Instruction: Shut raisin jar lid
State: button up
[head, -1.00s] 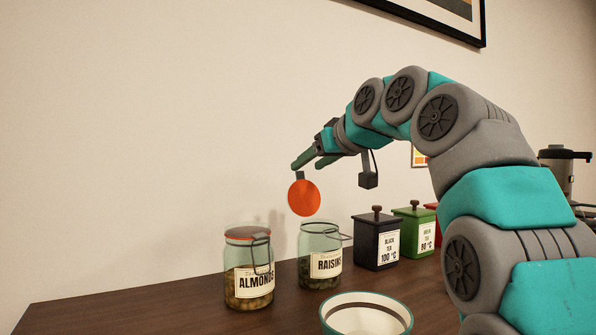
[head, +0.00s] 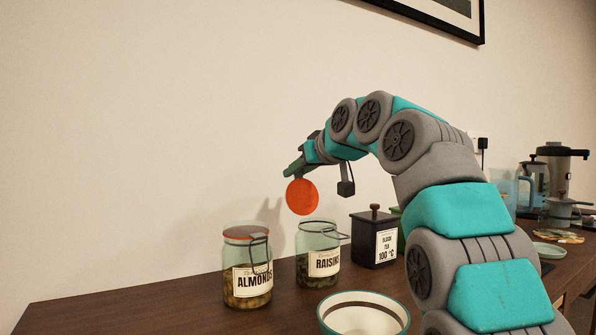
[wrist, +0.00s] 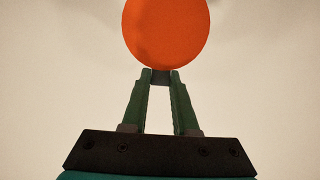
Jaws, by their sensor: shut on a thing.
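The raisin jar (head: 317,262) is a glass jar with a "RAISINS" label, standing on the dark wooden counter behind and right of the almond jar, with its wire clasp loose at the right. Its round orange lid (head: 302,197) stands upright on edge above the jar, near the left of its mouth. My gripper (head: 292,170) is above the lid, shut on a small grey tab at its edge. The wrist view shows the lid (wrist: 166,32) beyond the green fingers (wrist: 160,80), whose tips close on that tab.
The almond jar (head: 247,285), closed with an orange lid, stands at the left. A black tea tin (head: 365,241) stands right of the raisin jar. A white bowl with a green rim (head: 365,325) is in front. The counter's left end is clear.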

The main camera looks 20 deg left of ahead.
grip_shut()
dwell(0.8)
